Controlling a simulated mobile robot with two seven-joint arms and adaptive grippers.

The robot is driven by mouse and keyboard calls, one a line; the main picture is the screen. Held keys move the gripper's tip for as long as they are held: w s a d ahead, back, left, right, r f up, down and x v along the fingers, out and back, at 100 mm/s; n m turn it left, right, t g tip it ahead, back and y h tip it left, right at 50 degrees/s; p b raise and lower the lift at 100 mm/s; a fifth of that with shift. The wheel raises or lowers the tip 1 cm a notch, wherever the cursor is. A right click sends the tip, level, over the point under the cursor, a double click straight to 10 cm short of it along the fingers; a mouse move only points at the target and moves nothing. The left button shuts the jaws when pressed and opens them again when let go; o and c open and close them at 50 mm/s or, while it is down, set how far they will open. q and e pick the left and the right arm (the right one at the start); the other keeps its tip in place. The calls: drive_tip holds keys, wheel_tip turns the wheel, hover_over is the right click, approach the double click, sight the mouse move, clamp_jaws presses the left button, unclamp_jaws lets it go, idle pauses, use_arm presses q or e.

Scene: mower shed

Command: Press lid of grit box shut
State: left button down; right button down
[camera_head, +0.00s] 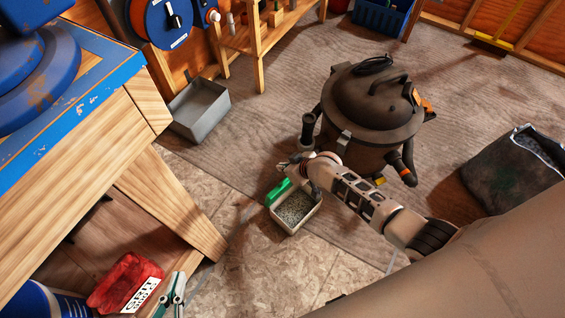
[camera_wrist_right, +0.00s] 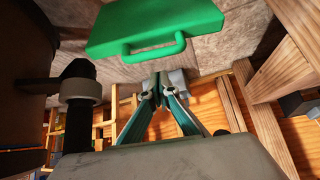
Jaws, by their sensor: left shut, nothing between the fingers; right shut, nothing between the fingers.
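The grit box (camera_head: 308,222) is a pale open-topped box of grey grit on the floor near the middle of the head view. Its green lid (camera_head: 279,192) stands raised at the left-back side, seen nearly edge-on. In the right wrist view the lid (camera_wrist_right: 155,22) shows as a green panel with a loop handle. My right gripper (camera_wrist_right: 160,84) is shut and empty, its tips just below the handle in that picture; contact cannot be told. In the head view its fingers are partly hidden behind the lid and arm. My left gripper (camera_head: 176,284) is shut and empty at the lower left.
A dark shop vacuum (camera_head: 368,110) stands just behind the grit box. A wooden workbench (camera_head: 150,110) fills the left, with a red grit bag (camera_head: 125,280) below it. A grey metal bin (camera_head: 199,110) is behind. Floor in front of the box is clear.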

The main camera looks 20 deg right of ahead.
drive_tip(key=shift+s+d, duration=0.3)
drive_tip(key=shift+s, duration=0.2)
drive_tip(key=shift+s+d+f, duration=0.2)
drive_tip(key=shift+s+d, duration=0.1)
drive_tip(key=shift+s, duration=0.45)
use_arm(q)
drive_tip(key=shift+s+d+r, duration=0.1)
